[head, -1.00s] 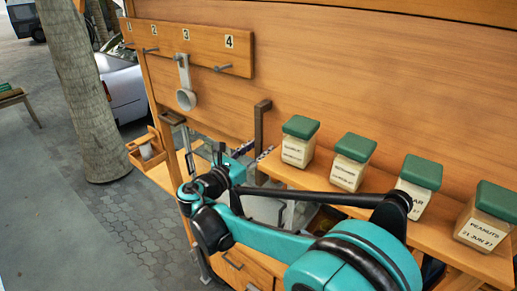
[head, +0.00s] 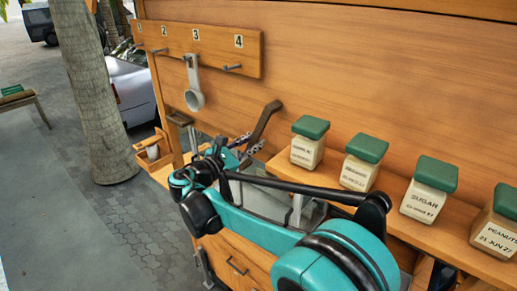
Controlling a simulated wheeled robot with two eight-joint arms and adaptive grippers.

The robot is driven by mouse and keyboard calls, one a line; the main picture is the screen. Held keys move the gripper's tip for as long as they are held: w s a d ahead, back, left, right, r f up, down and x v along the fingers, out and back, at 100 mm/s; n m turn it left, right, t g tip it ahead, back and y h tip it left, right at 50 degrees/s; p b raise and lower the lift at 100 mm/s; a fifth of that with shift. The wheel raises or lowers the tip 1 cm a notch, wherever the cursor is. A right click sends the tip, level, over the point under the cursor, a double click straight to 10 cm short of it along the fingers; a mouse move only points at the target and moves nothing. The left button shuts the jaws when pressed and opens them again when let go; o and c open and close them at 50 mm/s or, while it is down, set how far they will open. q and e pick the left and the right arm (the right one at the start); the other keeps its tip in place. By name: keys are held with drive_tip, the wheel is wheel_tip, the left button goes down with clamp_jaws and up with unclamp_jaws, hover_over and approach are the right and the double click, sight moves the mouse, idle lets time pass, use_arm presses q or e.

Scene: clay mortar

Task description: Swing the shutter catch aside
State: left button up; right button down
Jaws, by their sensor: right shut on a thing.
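The shutter catch (head: 265,119) is a dark brown bar with a hooked top, in front of the wooden shutter board. It leans, its top to the right and its lower end down by my gripper. My right gripper (head: 249,144) is at the catch's lower end, its fingers on either side of it and shut on it. The wrist and teal forearm hide part of the counter below. My left gripper is not in view.
Several green-lidded jars, one labelled sugar (head: 429,189), stand on the shelf right of the catch. A scoop (head: 194,92) hangs from a numbered peg rail (head: 205,48) at upper left. A small wooden box (head: 153,153) is at the left.

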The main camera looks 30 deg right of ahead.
drive_tip(key=shift+w+r, duration=0.1)
drive_tip(key=shift+r, duration=0.05)
drive_tip(key=c, duration=1.4)
unclamp_jaws()
drive_tip(key=shift+o, duration=0.2)
drive_tip(key=shift+a, duration=0.1)
drive_tip(key=v, duration=1.2)
